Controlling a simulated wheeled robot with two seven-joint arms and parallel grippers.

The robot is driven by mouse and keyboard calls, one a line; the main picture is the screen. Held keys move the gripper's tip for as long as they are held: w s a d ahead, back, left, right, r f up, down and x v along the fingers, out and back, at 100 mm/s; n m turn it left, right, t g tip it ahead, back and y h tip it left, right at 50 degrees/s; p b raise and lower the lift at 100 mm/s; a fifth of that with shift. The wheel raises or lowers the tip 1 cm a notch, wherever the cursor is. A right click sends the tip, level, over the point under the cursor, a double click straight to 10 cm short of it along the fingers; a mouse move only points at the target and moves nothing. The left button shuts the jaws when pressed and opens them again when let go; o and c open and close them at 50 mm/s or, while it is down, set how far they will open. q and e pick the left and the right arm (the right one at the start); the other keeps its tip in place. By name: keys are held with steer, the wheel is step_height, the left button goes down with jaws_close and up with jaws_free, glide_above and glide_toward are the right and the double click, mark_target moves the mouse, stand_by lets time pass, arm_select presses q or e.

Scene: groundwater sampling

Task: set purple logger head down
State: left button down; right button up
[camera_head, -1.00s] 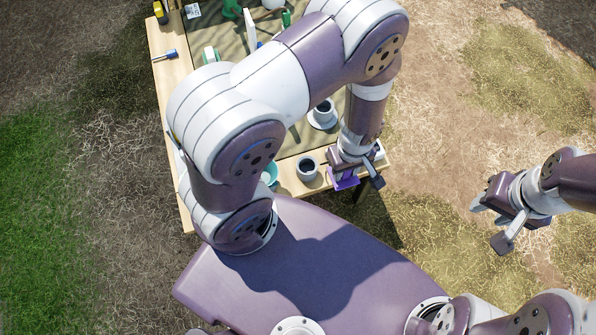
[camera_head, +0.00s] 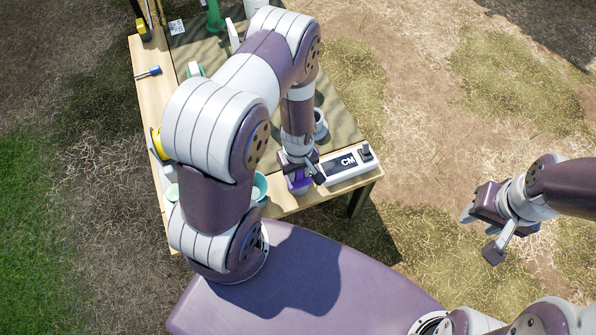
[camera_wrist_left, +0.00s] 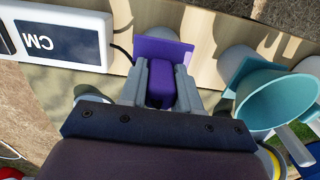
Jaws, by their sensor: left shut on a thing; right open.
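My left gripper (camera_head: 299,180) is shut on the purple logger head (camera_wrist_left: 160,85); the head has a flat purple plate (camera_wrist_left: 165,50) at its far side. In the head view the purple logger head (camera_head: 298,186) shows just below the fingers, near the table's front edge. In the left wrist view a pale round holder (camera_wrist_left: 158,32) shows just beyond the plate; whether they touch I cannot tell. My right gripper (camera_head: 468,213) is open and empty, off to the right of the table.
A white meter marked CM (camera_head: 350,168) lies right of my left gripper; it also shows in the left wrist view (camera_wrist_left: 60,38). A teal cup (camera_wrist_left: 280,100) stands on the other side. A grey cup (camera_head: 320,124) is behind. A blue-handled tool (camera_head: 148,72) lies far left.

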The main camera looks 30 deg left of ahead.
arm_select(q)
steer(key=c, duration=0.8)
jaws_free()
step_height(320, 180, up, 12)
steer(key=p, duration=0.4)
steer(key=shift+f, duration=0.1)
steer(key=s+d+r+m, duration=0.1)
steer(key=s+r+m, duration=0.1)
steer(key=r+m, duration=0.3)
steer(key=s+d+r+m+t, duration=0.1)
steer(key=r+m, duration=0.4)
steer(key=r, duration=0.7)
steer(key=shift+s+d+r, duration=0.2)
steer(key=shift+s+d, duration=0.05)
steer(key=shift+s, duration=0.45)
